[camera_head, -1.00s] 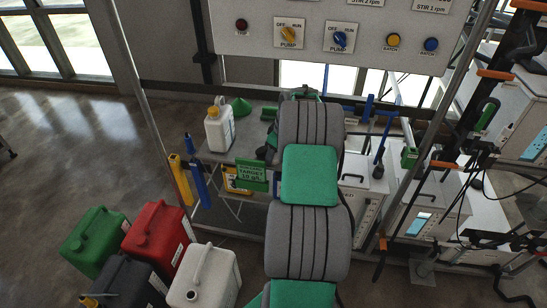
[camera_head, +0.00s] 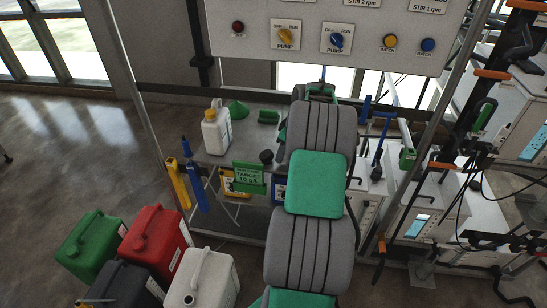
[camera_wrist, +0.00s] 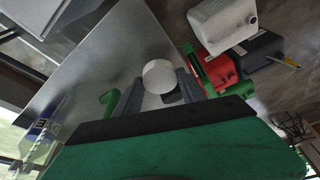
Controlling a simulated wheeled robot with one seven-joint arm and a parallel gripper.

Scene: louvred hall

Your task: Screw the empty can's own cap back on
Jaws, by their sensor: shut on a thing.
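My gripper (camera_wrist: 158,88) is shut on a pale round cap (camera_wrist: 160,75), held between its two dark fingers above the grey table. In the head view my own arm hides the gripper and the cap. A white can (camera_head: 216,132) with a yellow part near its top stands upright on the left of the table. A white can (camera_head: 204,278) with a top handle stands on the floor in front of the table, and it also shows in the wrist view (camera_wrist: 222,22).
Green (camera_head: 92,240), red (camera_head: 155,236) and black (camera_head: 122,286) cans stand close together beside the floor-standing white can. A green funnel (camera_head: 238,109) lies on the table (camera_head: 218,157). A switch panel (camera_head: 365,38) is above.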

